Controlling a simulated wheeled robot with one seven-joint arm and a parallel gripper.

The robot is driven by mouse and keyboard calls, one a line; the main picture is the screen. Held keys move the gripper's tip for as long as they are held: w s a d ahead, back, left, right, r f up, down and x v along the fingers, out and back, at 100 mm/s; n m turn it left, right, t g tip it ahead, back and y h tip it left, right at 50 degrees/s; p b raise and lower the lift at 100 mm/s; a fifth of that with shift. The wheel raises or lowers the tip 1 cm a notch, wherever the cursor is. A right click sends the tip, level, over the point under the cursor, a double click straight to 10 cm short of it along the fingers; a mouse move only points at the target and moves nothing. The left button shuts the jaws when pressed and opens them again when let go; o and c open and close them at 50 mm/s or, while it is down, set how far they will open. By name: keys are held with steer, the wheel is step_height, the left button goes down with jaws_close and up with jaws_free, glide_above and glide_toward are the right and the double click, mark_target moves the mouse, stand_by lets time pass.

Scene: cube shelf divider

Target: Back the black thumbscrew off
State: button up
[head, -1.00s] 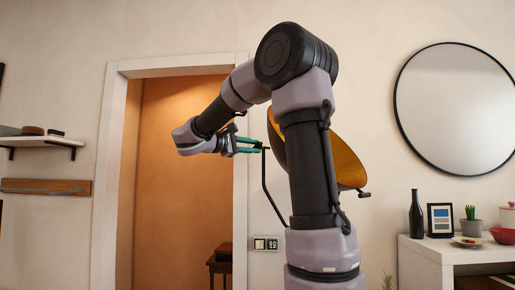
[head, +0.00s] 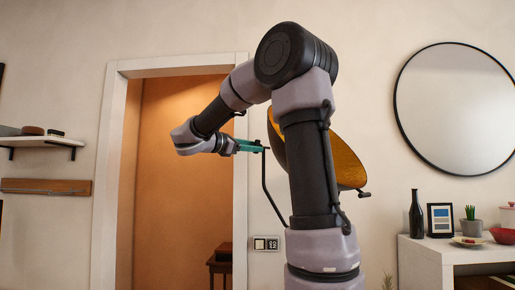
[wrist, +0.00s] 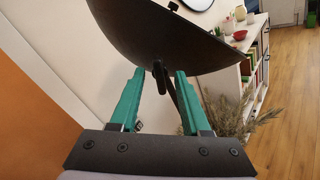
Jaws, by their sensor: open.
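The black thumbscrew (wrist: 160,76) shows in the wrist view as a small dark knob under the rim of a big dark bowl-shaped shade (wrist: 165,42). My gripper (wrist: 158,74) has its two teal fingers apart, one on each side of the knob in the picture; I see no contact. In the head view my gripper (head: 262,147) reaches right, with its tips by the top of a thin black rod (head: 266,185). The shade, orange inside (head: 345,162), is partly hidden behind my arm. The thumbscrew cannot be made out clearly there.
A white cabinet (head: 420,258) with a dark bottle (head: 416,215) and a picture frame (head: 440,220) stands at the right, below a round mirror (head: 455,108). A doorway (head: 175,180) lies behind my gripper. Dry grass (wrist: 225,120) shows low right in the wrist view.

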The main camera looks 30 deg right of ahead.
steer(key=shift+s+a, duration=0.2)
steer(key=shift+a, duration=0.75)
steer(key=shift+s+a, duration=0.15)
steer(key=shift+a, duration=0.75)
steer(key=shift+s+a, duration=0.2)
steer(key=shift+a, duration=0.75)
steer(key=s+a, duration=0.2)
steer(key=a, duration=0.8)
steer(key=shift+a, duration=0.3)
